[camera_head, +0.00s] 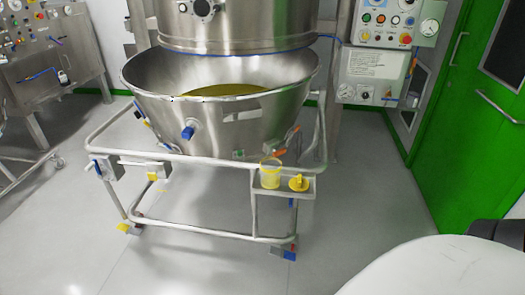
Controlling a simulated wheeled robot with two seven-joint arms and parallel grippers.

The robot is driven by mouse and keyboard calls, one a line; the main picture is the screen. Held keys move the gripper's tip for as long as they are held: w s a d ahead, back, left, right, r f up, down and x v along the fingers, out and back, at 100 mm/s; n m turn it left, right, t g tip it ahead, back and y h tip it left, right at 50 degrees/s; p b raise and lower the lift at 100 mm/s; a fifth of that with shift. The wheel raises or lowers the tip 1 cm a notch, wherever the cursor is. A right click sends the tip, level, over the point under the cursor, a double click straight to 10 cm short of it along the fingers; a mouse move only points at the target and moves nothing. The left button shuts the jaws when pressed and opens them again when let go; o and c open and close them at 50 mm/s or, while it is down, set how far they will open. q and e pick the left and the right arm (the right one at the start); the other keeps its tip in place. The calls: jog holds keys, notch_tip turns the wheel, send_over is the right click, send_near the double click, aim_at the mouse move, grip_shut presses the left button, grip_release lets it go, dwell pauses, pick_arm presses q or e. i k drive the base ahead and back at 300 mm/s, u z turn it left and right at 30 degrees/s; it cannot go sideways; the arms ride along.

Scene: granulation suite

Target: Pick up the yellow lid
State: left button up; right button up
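The yellow lid (299,183) sits on a small metal shelf (268,192) at the front right of the trolley frame. It is round, with a raised part on top. Just left of it on the same shelf stands a translucent yellow container (270,172). Neither of my grippers shows in the head view. Nothing touches the lid apart from the shelf under it.
A large steel bowl (160,98) on a wheeled tubular frame (200,160) fills the centre. A control panel (385,22) is behind right, a green door (465,130) at right, and steel equipment (60,65) at left. The grey floor in front is clear.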

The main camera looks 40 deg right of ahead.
aim_at(300, 184)
jog(key=z, duration=0.3)
jog(key=i, duration=0.85)
jog(key=z, duration=0.75)
